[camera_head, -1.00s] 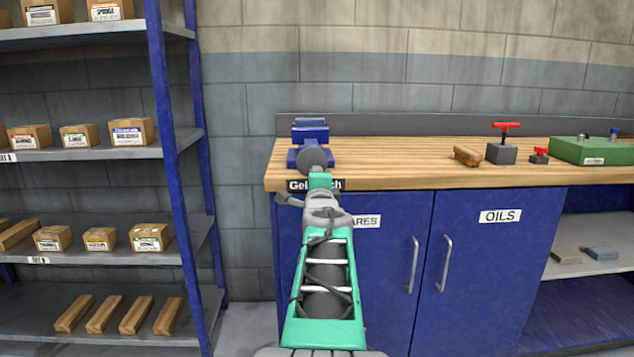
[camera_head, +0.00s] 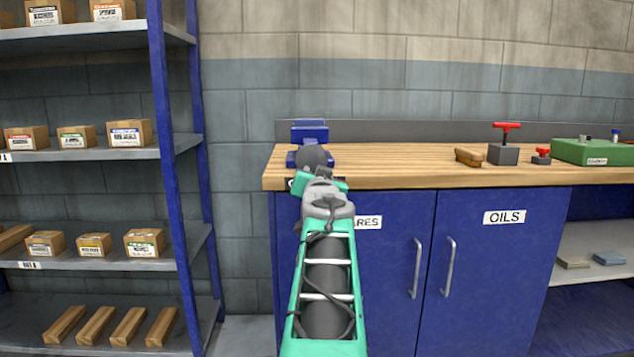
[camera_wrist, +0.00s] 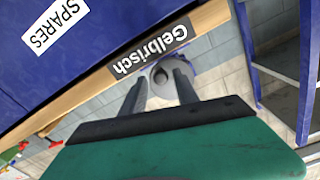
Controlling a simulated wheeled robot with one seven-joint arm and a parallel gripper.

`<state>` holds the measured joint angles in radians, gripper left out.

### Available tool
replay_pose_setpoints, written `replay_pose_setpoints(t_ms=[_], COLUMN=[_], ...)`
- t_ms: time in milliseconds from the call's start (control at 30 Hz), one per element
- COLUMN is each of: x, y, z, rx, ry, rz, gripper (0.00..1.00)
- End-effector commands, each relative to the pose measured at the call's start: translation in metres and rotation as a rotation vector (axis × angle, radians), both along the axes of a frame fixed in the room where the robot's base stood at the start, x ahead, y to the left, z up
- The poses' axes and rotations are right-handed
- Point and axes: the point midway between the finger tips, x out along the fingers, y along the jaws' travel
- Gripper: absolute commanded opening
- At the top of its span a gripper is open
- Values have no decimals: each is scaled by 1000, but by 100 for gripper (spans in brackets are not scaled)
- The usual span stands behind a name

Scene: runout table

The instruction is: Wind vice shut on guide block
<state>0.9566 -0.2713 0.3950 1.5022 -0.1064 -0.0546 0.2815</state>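The blue vice (camera_head: 310,132) stands at the left end of the wooden bench top, partly hidden behind my arm in the head view. In the wrist view a round grey part (camera_wrist: 161,77) with a dark centre, which looks like the vice's screw end, shows between the fingers of my gripper (camera_wrist: 160,80). The fingers are apart, with a gap visible between them; contact with the grey part cannot be told. The fingertips are hidden in the head view. I cannot make out the guide block or the vice's jaw gap.
The wooden bench top (camera_head: 400,160) carries a brown brush (camera_head: 468,157), a grey block with a red handle (camera_head: 504,152), a smaller red-handled piece (camera_head: 541,157) and a green case (camera_head: 595,152). Blue cupboards stand below. A blue-post shelf rack (camera_head: 162,180) stands left. The middle bench top is clear.

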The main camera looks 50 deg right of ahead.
Motion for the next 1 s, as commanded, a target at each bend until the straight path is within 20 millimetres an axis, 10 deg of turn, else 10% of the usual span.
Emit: replay_pose_setpoints(t_ms=[600,1000], x=[2,3], y=[2,2], z=[1,-3], rx=[-563,-571], ry=[641,650], rz=[1,0], gripper=[36,32])
